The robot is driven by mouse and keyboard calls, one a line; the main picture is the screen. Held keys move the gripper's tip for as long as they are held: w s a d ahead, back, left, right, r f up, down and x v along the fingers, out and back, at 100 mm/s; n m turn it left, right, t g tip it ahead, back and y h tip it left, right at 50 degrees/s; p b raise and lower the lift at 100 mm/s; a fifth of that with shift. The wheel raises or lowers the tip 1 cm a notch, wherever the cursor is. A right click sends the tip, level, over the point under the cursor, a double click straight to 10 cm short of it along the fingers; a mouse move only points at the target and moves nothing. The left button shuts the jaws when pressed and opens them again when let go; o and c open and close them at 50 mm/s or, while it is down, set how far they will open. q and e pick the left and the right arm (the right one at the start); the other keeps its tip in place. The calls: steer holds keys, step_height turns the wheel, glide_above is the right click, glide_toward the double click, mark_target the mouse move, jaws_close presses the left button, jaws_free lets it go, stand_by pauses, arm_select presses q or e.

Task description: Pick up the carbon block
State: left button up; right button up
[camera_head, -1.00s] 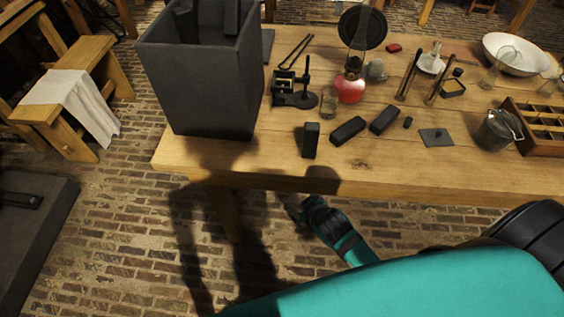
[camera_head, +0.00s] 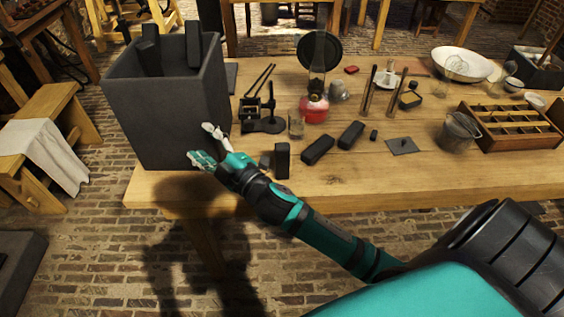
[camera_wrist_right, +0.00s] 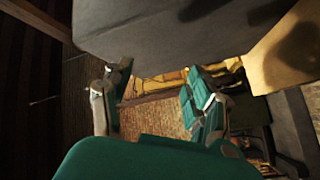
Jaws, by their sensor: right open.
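Several dark carbon blocks are in the head view. One block (camera_head: 282,160) stands upright near the table's front edge. Two more, a left one (camera_head: 317,149) and a right one (camera_head: 351,134), lie to its right. Other dark blocks (camera_head: 150,52) stick up from a tall grey bin (camera_head: 165,115) at the left. My right gripper (camera_head: 207,146) is open and empty, in front of the bin's lower right side and left of the upright block. Its spread fingers also show in the wrist view (camera_wrist_right: 155,108), with a large grey surface close by. My left gripper is not in view.
The wooden table (camera_head: 410,178) is clear along its front. A red-based lamp (camera_head: 314,108), a small black stand (camera_head: 262,122), a metal pot (camera_head: 458,132) and a compartment tray (camera_head: 512,126) stand behind or to the right. A small dark plate (camera_head: 403,146) lies flat.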

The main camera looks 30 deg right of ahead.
steer(key=s+a+r+n+g+y, duration=0.2)
steer(key=a+r+n+g+y, duration=0.8)
steer(key=n+y, duration=0.8)
steer(key=n+g+h+b, duration=0.1)
steer(key=n+g+h, duration=0.8)
steer(key=n+h, duration=1)
glide_toward(280, 146)
steer(key=a+f+m+h, duration=0.1)
steer(key=f, duration=0.1)
steer(key=f+m+h, duration=0.1)
steer(key=f, duration=0.2)
steer(key=a+f+m+h, duration=0.1)
steer(key=f, duration=0.2)
steer(key=shift+s+a+p, duration=0.15)
steer(key=shift+a+p, duration=0.25)
steer(key=shift+f, duration=0.6)
steer(key=f, duration=0.1)
steer(key=f+p, duration=0.1)
steer(key=f, duration=0.2)
steer(key=shift+s+d+f, duration=0.1)
steer(key=shift+s+d, duration=0.05)
steer(key=shift+d, duration=0.1)
steer(key=shift+f, duration=0.45)
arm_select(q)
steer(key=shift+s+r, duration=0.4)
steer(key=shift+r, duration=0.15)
arm_select(e)
jaws_close()
